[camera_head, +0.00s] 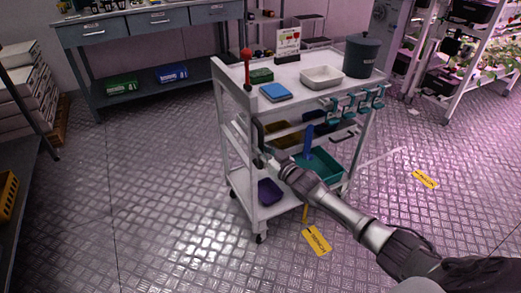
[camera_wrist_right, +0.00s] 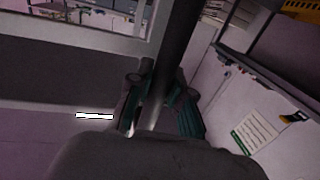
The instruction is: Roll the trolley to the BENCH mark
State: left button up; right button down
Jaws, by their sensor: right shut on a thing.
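The white trolley (camera_head: 237,105) stands upright on the floor in the middle of the head view. It has several shelves and a dark vertical handle (camera_head: 257,133) at its near left end. My right gripper (camera_head: 264,158) reaches in from the lower right and is shut on this handle. In the right wrist view the dark handle bar (camera_wrist_right: 177,45) runs between the green-padded fingers of this gripper (camera_wrist_right: 160,105). A grey bench (camera_head: 172,29) with drawers stands at the back left. I cannot make out a BENCH mark on the floor. My left gripper is not in view.
The trolley carries a white tray (camera_head: 322,81), a dark bucket (camera_head: 361,55) and a blue box (camera_head: 275,92). Plant racks (camera_head: 455,60) stand at the right. Floor left of the trolley is clear.

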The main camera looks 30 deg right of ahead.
jog(key=shift+f, duration=0.1)
jog(key=c, duration=1.1)
grip_release()
jog(key=shift+o, duration=0.2)
jog(key=v, duration=1.2)
